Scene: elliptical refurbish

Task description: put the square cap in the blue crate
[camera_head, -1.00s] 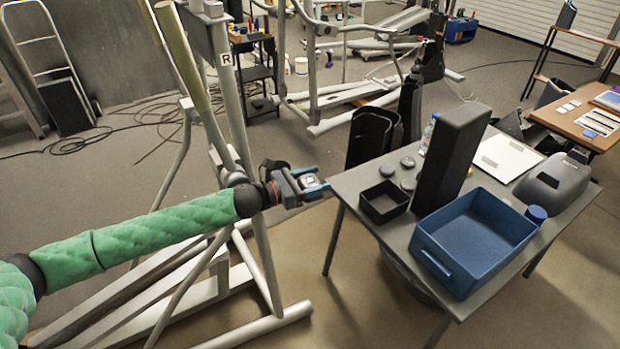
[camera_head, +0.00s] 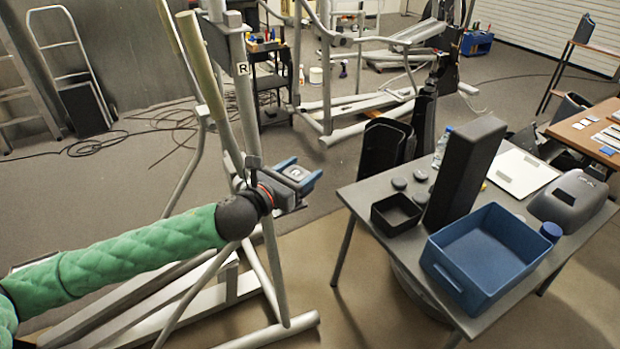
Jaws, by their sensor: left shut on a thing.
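My left gripper (camera_head: 297,175) comes in from the left on a green-sleeved arm. Its blue-tipped fingers are shut on a small grey square cap (camera_head: 297,172), partly hidden between them. The gripper is in front of the elliptical machine's upright, to the left of the table and apart from it. The blue crate (camera_head: 484,257) stands on the near part of the grey table and looks empty inside. My right gripper is not in view.
On the table (camera_head: 372,193), a small black open box (camera_head: 397,213) and a tall dark block (camera_head: 464,172) stand left of the crate. Several round dark caps, a bottle, a white sheet and a dark shell (camera_head: 572,200) lie around. Floor is clear between machine and table.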

